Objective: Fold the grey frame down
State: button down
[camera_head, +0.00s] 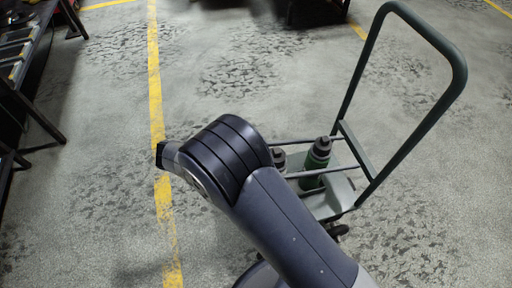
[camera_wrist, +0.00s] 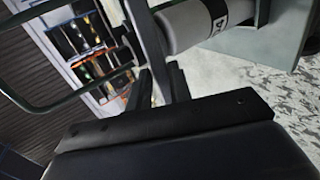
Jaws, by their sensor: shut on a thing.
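The grey frame (camera_head: 340,168) shows in the head view as thin bars running from the trolley's upright handle past the bottles, toward the spot behind my arm. Its near end is hidden by my arm. In the wrist view, a dark grey bar (camera_wrist: 147,38) of what looks like this frame reaches my gripper (camera_wrist: 163,85). The jaws are shut on it, though the exact contact is hard to make out. In the head view my gripper is hidden behind my arm.
The trolley's tubular handle (camera_head: 458,75) stands tall at the right. A dark green bottle (camera_head: 318,152) stands on its deck between the bars, with another beside it. A labelled cylinder (camera_wrist: 190,27) is close to my jaws. A rack (camera_head: 18,60) stands far left; the floor between is clear.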

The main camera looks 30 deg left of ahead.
notch_tip(320, 180, down, 11)
jog(key=b, duration=0.5)
jog(key=shift+s+a, duration=0.15)
jog(key=shift+s, duration=0.3)
jog(key=shift+f, duration=0.1)
jog(key=c, duration=1.3)
grip_release()
jog(key=shift+f, duration=0.1)
jog(key=shift+c, duration=0.2)
jog(key=shift+w, duration=0.1)
jog(key=p+v, duration=0.2)
jog(key=v, duration=0.9)
jog(key=shift+w+r+p, duration=0.15)
jog(key=shift+r+p, duration=0.15)
jog(key=shift+p, duration=0.05)
